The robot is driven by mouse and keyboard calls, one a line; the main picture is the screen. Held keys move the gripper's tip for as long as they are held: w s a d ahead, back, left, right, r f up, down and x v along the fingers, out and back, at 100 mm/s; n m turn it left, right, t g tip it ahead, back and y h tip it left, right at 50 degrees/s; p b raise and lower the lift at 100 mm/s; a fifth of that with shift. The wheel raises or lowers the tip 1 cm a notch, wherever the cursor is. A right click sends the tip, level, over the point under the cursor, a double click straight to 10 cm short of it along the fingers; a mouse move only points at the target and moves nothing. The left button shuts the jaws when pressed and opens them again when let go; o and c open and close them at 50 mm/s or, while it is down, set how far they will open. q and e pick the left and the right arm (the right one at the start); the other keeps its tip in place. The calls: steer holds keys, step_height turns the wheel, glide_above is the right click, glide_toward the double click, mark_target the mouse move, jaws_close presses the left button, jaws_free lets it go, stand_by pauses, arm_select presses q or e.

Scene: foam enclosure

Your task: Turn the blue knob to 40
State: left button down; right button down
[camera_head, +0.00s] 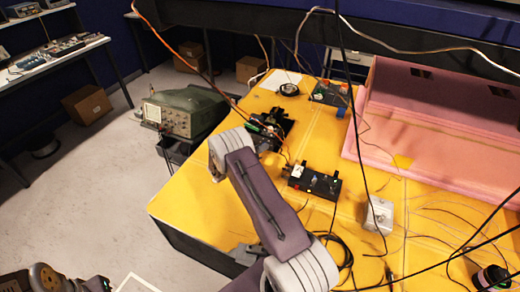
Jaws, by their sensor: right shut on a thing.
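My right arm comes in from the bottom, and its dark right gripper (272,125) is over the far left part of the yellow table (205,190). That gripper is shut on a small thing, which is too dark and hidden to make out. I cannot make out the blue knob or its scale; the gripper may cover them. My left gripper (90,285) is at the bottom left edge, mostly cut off.
A black box with small fittings (313,182) and a grey metal box (379,215) stand right of my arm. A pink foam enclosure (440,120) fills the back right. Loose cables cross the table. A green oscilloscope (185,110) stands beyond the table's left edge.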

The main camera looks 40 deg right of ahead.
steer(key=shift+s+m+t+y+b, duration=0.1)
steer(key=shift+m+t+y+b, duration=0.35)
steer(key=shift+m+b, duration=0.55)
steer(key=shift+r, duration=0.1)
steer(key=c, duration=1.3)
jaws_free()
steer(key=shift+o, duration=0.2)
